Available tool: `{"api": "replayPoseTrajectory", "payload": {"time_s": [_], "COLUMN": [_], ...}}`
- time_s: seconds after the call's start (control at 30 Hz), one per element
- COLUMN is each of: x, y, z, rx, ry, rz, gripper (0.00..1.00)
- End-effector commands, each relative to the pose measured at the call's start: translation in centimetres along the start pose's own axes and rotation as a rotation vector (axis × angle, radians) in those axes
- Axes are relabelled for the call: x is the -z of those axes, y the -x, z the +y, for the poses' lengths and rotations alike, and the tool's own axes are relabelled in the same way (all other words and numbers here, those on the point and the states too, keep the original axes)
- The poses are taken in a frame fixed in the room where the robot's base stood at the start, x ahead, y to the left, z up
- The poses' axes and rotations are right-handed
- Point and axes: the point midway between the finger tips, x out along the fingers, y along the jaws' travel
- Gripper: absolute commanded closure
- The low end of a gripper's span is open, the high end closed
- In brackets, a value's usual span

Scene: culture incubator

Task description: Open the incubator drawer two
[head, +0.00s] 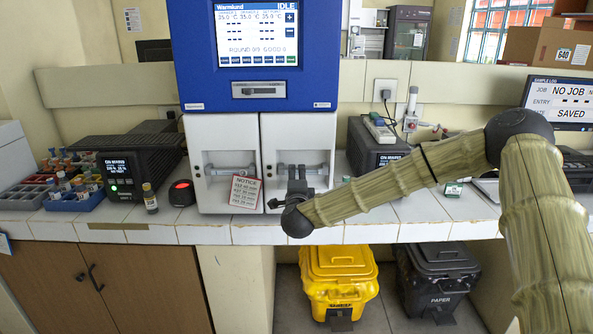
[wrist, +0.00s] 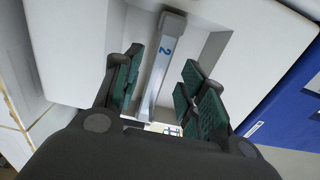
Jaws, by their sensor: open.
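The incubator (head: 254,92) is a blue and white unit on the tiled bench, with two white drawer fronts side by side below its screen. The left drawer front (head: 212,137) has a silver bar handle. The right drawer front (head: 290,131) is drawer two, and both drawers look closed. Its handle, marked "2" (wrist: 165,55), shows in the wrist view. My gripper (head: 296,176) is in front of the right drawer's handle. In the wrist view my gripper (wrist: 158,88) is open, with its green-padded fingers on either side of the bar.
A notice card (head: 244,192) leans at the foot of the drawers. A black device with a red button (head: 182,193) and a small vial (head: 150,198) stand to the left. Dark instruments (head: 371,150) stand to the right. The floor holds a yellow bin (head: 339,278).

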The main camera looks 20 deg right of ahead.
Motion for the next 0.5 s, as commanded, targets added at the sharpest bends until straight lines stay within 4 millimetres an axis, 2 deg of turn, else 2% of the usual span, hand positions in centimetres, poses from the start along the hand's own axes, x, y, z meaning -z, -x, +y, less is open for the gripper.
{"api": "replayPoseTrajectory", "payload": {"time_s": [0.2, 0.5], "x": [0.0, 0.0], "y": [-3.0, -4.5], "z": [0.0, 0.1], "rx": [-0.001, -0.001], "ry": [0.001, 0.001], "rz": [0.001, -0.001], "gripper": [0.59, 0.59]}}
